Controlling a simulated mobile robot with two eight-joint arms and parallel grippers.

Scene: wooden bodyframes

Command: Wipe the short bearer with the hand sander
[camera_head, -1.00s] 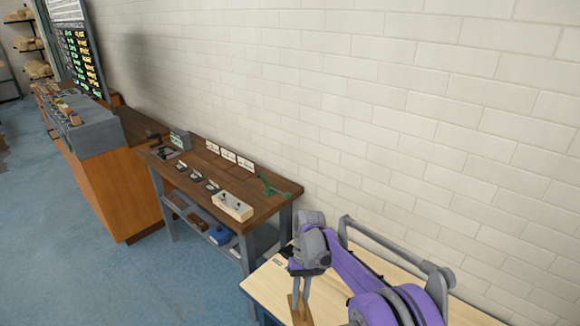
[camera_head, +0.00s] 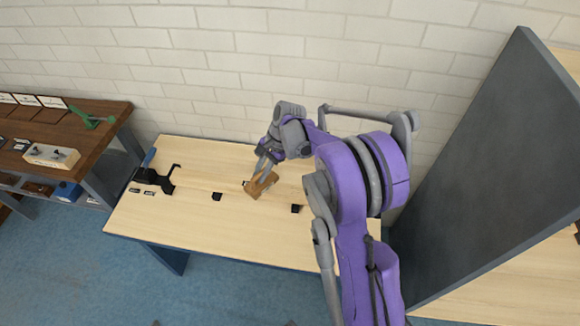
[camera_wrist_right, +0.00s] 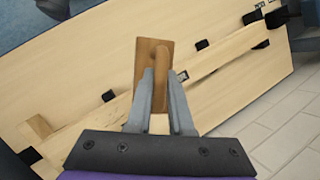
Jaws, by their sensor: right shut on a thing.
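My right gripper (camera_head: 262,168) is shut on the hand sander (camera_head: 263,185), a brown wooden block with a rounded handle, over the middle of the pale worktable. In the right wrist view the two fingers (camera_wrist_right: 161,76) grip the sander's handle, and its flat plate (camera_wrist_right: 145,62) lies beyond. A pale wooden bar (camera_wrist_right: 228,68), perhaps the short bearer, runs diagonally past the sander along the tabletop. In the head view I cannot pick it out from the similarly coloured top. Whether the sander touches the wood is unclear. My left gripper is not in view.
The worktable (camera_head: 200,235) carries small black blocks (camera_head: 217,196) and a black bracket (camera_head: 160,178) at its left. A brick wall is behind. A dark panel (camera_head: 500,165) rises at the right. A brown bench (camera_head: 80,125) stands at the left.

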